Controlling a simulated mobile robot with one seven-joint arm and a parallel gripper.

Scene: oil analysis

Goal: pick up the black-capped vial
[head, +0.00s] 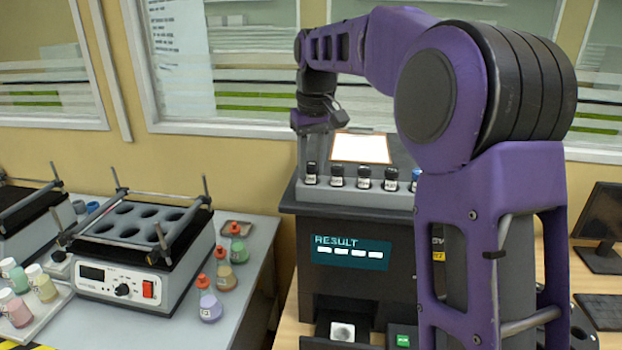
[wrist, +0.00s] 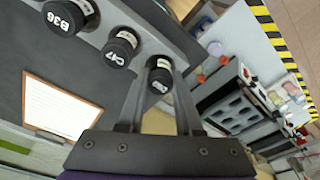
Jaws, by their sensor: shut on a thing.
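A row of vials stands in the rack on top of the dark analyser. The black-capped vial (head: 311,173) at the left end of the row is directly below my gripper (head: 312,150). In the wrist view, my gripper (wrist: 160,72) has its two fingers on either side of this black-capped vial (wrist: 160,82) and is shut on it. The marking on its cap is too small to read surely. The vial appears still at rack level.
A blue-capped vial (head: 416,178) is in the same row. The analyser (head: 350,225) shows RESULT on its screen. A shaker (head: 140,240) with round wells and upright posts stands on the left bench, with several coloured flasks nearby. A monitor (head: 600,225) is at the right.

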